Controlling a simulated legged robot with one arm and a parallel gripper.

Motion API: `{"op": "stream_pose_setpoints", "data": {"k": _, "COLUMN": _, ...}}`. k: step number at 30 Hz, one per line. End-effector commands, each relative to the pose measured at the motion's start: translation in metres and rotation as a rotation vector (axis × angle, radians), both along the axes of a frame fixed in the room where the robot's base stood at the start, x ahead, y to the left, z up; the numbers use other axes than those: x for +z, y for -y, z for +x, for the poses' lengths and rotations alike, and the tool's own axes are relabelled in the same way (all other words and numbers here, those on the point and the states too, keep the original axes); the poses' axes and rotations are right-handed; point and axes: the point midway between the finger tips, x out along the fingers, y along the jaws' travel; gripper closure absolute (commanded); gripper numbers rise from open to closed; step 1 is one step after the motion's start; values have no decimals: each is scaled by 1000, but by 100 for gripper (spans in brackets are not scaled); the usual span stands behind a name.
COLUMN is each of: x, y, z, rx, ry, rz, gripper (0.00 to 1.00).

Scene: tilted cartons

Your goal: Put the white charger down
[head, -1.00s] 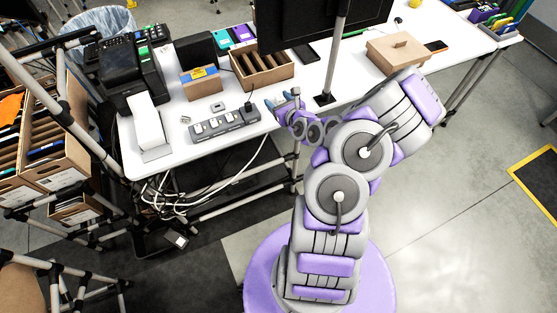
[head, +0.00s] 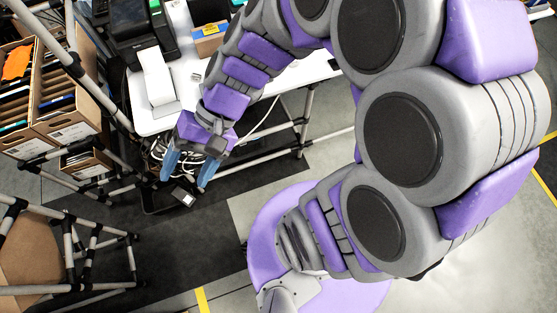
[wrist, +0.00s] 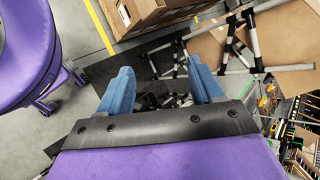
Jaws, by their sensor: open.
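My gripper (head: 188,172) is open, with its blue fingers apart and pointing down, just off the table's front edge in the head view. In the wrist view, my gripper (wrist: 160,68) has nothing held between its fingers. A small dark box with a pale face (head: 184,195) is low down just below the fingertips in the head view; I cannot tell whether it is the white charger. No white charger can be made out for certain. My arm hides much of the table.
The white table (head: 146,121) carries a white stand (head: 157,77) and a black machine (head: 131,39). White cables (head: 158,150) hang under its edge. Shelves with cartons (head: 66,115) stand at left. A pipe-frame stand (head: 75,233) is at lower left. Open floor (head: 215,240) lies in front.

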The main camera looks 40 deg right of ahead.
Motion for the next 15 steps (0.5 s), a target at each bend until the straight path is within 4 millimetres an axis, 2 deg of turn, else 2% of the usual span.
{"op": "stream_pose_setpoints", "data": {"k": 1, "x": -5, "y": 10, "z": -19, "rx": 73, "ry": 31, "rz": -97, "gripper": 34}}
{"op": "stream_pose_setpoints", "data": {"k": 3, "x": -12, "y": 31, "z": -41, "rx": 160, "ry": 59, "rz": -232, "gripper": 34}}
{"op": "stream_pose_setpoints", "data": {"k": 6, "x": -17, "y": 66, "z": -64, "rx": 255, "ry": 102, "rz": -419, "gripper": 34}}
{"op": "stream_pose_setpoints", "data": {"k": 12, "x": -12, "y": 126, "z": -83, "rx": 348, "ry": 165, "rz": -691, "gripper": 34}}
{"op": "stream_pose_setpoints", "data": {"k": 15, "x": -9, "y": 141, "z": -86, "rx": 363, "ry": 179, "rz": -754, "gripper": 34}}
